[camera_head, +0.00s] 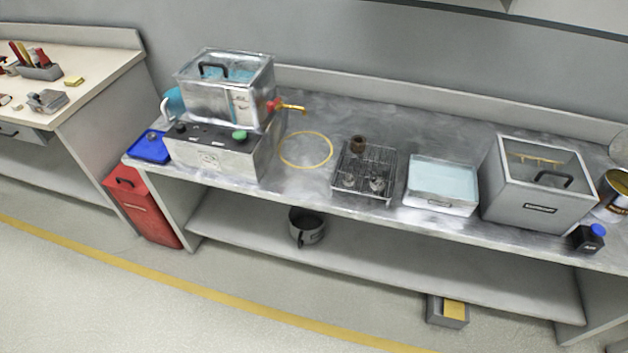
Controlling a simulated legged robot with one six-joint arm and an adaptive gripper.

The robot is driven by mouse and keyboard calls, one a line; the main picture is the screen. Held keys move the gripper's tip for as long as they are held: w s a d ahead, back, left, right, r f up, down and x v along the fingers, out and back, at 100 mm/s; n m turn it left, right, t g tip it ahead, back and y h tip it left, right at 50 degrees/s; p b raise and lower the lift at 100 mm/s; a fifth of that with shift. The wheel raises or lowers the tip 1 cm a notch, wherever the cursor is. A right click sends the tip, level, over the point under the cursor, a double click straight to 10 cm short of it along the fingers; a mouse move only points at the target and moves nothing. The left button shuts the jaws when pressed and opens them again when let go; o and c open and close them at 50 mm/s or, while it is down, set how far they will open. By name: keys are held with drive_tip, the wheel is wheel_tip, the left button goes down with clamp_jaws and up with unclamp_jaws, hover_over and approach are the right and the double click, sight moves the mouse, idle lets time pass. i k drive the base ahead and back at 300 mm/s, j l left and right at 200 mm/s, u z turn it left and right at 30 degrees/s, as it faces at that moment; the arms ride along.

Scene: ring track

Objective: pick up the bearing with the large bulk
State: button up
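A wire rack (366,163) sits on the metal bench, right of the middle of the picture. A dark brown ring-like part (358,144) is at its back edge; it looks the bulkiest of the parts there. Two smaller greyish metal parts, one at left (349,180) and one at right (377,184), are at the front of the rack. They may be bearings, but they are too small to tell for sure. My gripper is not in view.
Left of the rack are a yellow ring outline (305,149) and a clear-walled tank on a grey base (212,157). Right are a shallow tray of pale blue liquid (442,183) and a lidded grey box (538,190). Open floor with a yellow line (150,278) lies in front.

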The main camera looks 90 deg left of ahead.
sight(378, 183)
drive_tip(key=u, duration=2.75)
